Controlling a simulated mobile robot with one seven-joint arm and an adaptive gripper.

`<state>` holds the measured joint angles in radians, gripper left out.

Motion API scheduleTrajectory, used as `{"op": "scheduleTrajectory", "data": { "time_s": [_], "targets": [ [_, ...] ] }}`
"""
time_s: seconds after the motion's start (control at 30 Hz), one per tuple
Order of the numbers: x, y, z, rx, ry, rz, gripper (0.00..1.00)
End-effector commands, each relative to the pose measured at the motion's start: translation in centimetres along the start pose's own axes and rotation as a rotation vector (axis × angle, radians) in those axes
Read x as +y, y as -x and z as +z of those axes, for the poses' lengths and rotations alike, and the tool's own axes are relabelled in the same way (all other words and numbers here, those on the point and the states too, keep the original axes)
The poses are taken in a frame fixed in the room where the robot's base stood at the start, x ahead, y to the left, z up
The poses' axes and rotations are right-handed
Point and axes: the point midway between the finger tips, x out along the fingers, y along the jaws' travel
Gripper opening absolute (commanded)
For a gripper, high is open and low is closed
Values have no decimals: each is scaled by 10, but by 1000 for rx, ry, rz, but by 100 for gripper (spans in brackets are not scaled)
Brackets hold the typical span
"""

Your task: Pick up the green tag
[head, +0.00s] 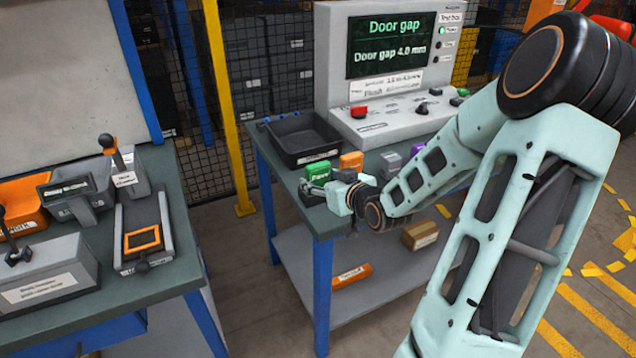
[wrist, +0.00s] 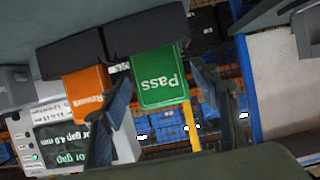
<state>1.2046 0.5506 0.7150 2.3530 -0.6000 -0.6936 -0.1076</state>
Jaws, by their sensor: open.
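The green tag (head: 318,171) stands in a dark holder near the front left corner of the right-hand bench. In the wrist view the green tag (wrist: 160,82) appears upside down and reads "Pass". My gripper (head: 334,192) is just in front of it in the head view. In the wrist view the fingers of my gripper (wrist: 161,77) are spread, one on each side of the green tag, with visible space on both sides. The gripper holds nothing. Whether the fingertips reach level with the tag is hard to tell.
An orange "Rework" tag (wrist: 88,95) is close beside the green one, near one finger. A purple tag (head: 417,149) and a grey tag (head: 390,161) are farther right. A black tray (head: 300,140) and the test box (head: 400,125) stand behind. The left bench (head: 180,270) is across a gap.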

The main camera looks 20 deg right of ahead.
Motion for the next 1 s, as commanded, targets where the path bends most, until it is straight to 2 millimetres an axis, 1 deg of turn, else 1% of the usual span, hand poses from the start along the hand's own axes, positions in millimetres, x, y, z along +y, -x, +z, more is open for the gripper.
{"op": "scheduleTrajectory", "data": {
  "time_s": [0.03, 0.1, 0.2, 0.3, 0.5, 0.83, 1.0],
  "targets": [
    [0, -9, 2, 0, -3, -2, 56],
    [0, -19, 2, 0, -1, -3, 56],
    [1, -29, 1, 0, -2, -1, 56],
    [1, -33, 1, -1, 0, -1, 56],
    [1, -33, 1, -1, 0, 0, 56],
    [1, -33, 1, -1, 0, 1, 20],
    [2, -33, 0, -1, 0, 1, 20]
  ]
}}
